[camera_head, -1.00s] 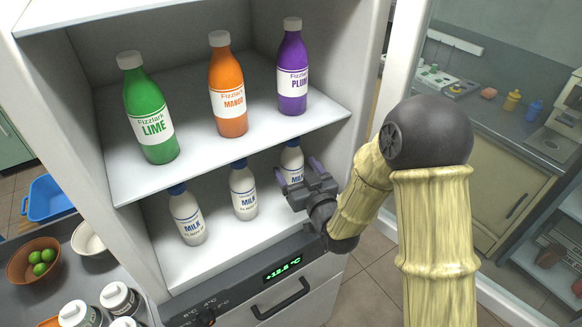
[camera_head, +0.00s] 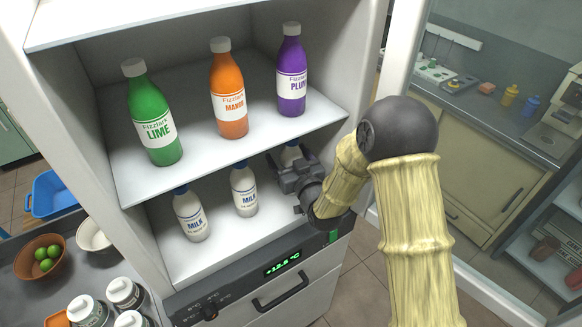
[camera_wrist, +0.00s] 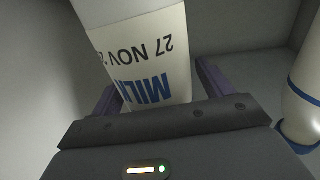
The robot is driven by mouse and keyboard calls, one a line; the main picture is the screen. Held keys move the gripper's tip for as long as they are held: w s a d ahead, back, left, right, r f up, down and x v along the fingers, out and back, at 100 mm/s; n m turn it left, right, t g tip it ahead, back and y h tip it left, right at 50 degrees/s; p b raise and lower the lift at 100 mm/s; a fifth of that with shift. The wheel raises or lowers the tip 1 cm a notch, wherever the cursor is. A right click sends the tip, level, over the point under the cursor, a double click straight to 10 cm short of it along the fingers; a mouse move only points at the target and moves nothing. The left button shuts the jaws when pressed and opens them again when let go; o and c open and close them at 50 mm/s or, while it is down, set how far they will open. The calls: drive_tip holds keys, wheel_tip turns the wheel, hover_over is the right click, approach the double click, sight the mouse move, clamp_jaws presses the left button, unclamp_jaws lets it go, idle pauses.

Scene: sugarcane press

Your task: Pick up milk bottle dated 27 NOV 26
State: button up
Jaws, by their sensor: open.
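Three milk bottles stand on the lower shelf of the fridge. The rightmost milk bottle (camera_head: 291,153) is mostly hidden behind my gripper (camera_head: 284,170) in the head view. In the wrist view this bottle (camera_wrist: 145,60) appears upside down, its label reading MILK and 27 NOV 2, the rest of the date cut off. My gripper (camera_wrist: 155,88) is open, with a purple finger on each side of the bottle. I cannot tell whether the fingers touch it. The middle milk bottle (camera_head: 244,192) and left milk bottle (camera_head: 191,216) stand apart, their dates too small to read.
On the upper shelf (camera_head: 200,165) above my gripper stand a green lime bottle (camera_head: 152,115), an orange mango bottle (camera_head: 229,95) and a purple plum bottle (camera_head: 291,75). A neighbouring bottle (camera_wrist: 302,90) is close at the right in the wrist view. The fridge side wall is close.

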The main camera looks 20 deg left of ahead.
drive_tip(key=c, duration=1.3)
drive_tip(key=shift+c, duration=0.2)
drive_tip(key=shift+r, duration=0.1)
